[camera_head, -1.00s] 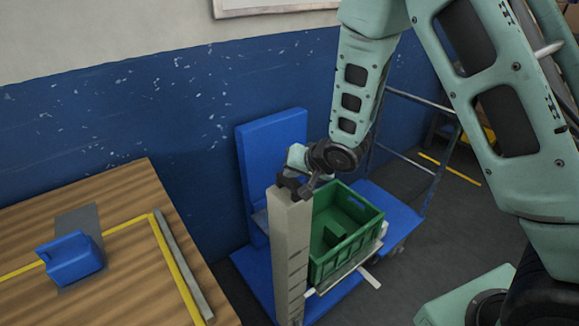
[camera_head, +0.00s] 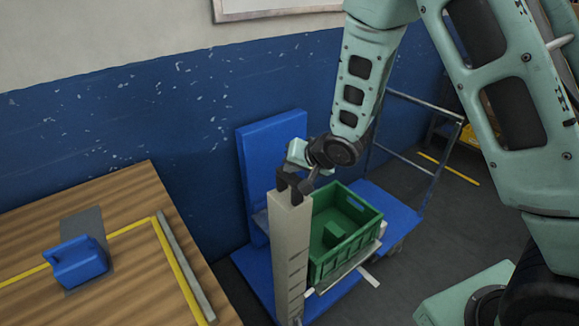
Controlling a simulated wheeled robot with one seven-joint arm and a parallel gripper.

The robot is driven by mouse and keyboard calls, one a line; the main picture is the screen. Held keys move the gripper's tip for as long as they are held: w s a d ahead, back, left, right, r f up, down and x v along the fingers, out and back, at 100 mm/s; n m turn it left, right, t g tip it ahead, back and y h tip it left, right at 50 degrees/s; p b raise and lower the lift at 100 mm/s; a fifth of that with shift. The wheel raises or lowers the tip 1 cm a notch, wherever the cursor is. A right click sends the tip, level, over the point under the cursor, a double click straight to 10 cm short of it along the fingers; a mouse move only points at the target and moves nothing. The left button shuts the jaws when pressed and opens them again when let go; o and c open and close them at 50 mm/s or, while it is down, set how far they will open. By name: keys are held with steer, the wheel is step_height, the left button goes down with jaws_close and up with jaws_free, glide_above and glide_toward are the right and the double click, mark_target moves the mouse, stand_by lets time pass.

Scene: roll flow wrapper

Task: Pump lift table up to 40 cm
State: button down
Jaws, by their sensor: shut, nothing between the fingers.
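The lift table is a blue piece with a flat blue base (camera_head: 400,212) and an upright blue back panel (camera_head: 258,190) by the wall. A green crate (camera_head: 318,268) rests on its light platform (camera_head: 352,264). A beige post with dark scale marks (camera_head: 291,255) stands at the crate's left. My gripper (camera_head: 288,192) is shut at the top of the post, pointing down and left. Whether it touches the post cannot be told. No pump pedal or lever can be made out clearly, and the marks are too small to read.
A wooden table (camera_head: 120,215) with yellow tape and a grey strip (camera_head: 184,270) fills the lower left. A blue container (camera_head: 78,263) sits on it. A metal rail frame (camera_head: 438,150) stands behind on the right. Dark floor lies open at the right.

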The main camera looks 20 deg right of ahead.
steer(key=shift+r+p, duration=0.7)
steer(key=shift+r, duration=0.4)
steer(key=shift+r, duration=0.1)
step_height(320, 180, up, 5)
steer(key=p, duration=0.4)
steer(key=s+a+r+n+g+h+b, duration=0.1)
steer(key=s+n, duration=0.3)
steer(key=s, duration=0.6)
steer(key=s+a+r+n+g+h+b, duration=0.1)
steer(key=s+a+n+g+b, duration=0.1)
steer(key=s, duration=0.9)
steer(key=s+a+r+n+g+h+b, duration=0.1)
steer(key=s+n+g, duration=0.4)
steer(key=s, duration=0.6)
steer(key=a+r+n+b, duration=0.1)
steer(key=a, duration=0.1)
steer(key=shift+s+a+b, duration=0.25)
steer(key=shift+a+b, duration=0.05)
steer(key=shift+a, duration=0.05)
